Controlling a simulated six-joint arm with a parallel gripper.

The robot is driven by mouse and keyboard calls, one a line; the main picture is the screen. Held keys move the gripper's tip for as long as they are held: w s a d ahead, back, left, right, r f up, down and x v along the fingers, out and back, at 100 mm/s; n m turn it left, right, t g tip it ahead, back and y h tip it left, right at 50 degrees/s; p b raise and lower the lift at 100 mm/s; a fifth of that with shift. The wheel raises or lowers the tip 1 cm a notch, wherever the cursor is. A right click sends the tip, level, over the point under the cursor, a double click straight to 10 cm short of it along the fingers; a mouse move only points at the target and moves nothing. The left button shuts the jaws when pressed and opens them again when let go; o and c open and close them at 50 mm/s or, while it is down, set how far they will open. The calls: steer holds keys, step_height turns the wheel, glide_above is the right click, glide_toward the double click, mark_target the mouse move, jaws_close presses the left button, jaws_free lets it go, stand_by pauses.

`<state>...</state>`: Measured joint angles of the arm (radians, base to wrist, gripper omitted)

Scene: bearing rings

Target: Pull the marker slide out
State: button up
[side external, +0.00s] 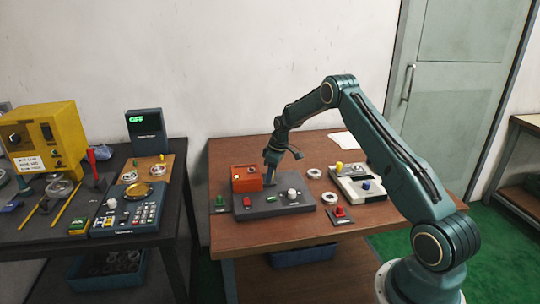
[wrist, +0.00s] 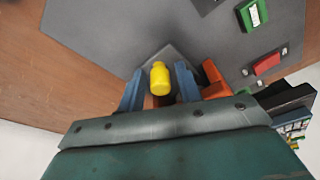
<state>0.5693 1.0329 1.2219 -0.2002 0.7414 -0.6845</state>
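A yellow knob (wrist: 159,77), which appears to be the marker slide's handle, shows between my gripper's two blue fingers in the wrist view. My gripper (wrist: 159,88) is open, with a visible gap on each side of the knob. In the side view my gripper (side external: 271,180) points down at the grey panel (side external: 255,209), just right of the orange box (side external: 246,177). Part of the orange box (wrist: 213,78) shows beside the right finger in the wrist view. The side view does not show the knob between the fingers. Whether the knob lies fully between the fingertips is unclear.
The panel carries a red block (side external: 249,202), a green block (side external: 271,198) and a white knob (side external: 292,193). Bearing rings (side external: 314,173) and a white tray (side external: 358,183) with knobs lie to the right. A red-knobbed plate (side external: 340,213) sits in front. Bare wood surrounds them.

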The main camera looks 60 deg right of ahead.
steer(key=shift+c, duration=0.2)
steer(key=c, duration=0.6)
steer(key=shift+c, duration=0.2)
steer(key=shift+s+d+r, duration=0.1)
steer(key=shift+s+d, duration=3.8)
steer(key=shift+d, duration=0.1)
steer(key=shift+s+d, duration=0.3)
steer(key=o, duration=0.7)
steer(key=shift+a, duration=0.1)
steer(key=shift+w, duration=0.1)
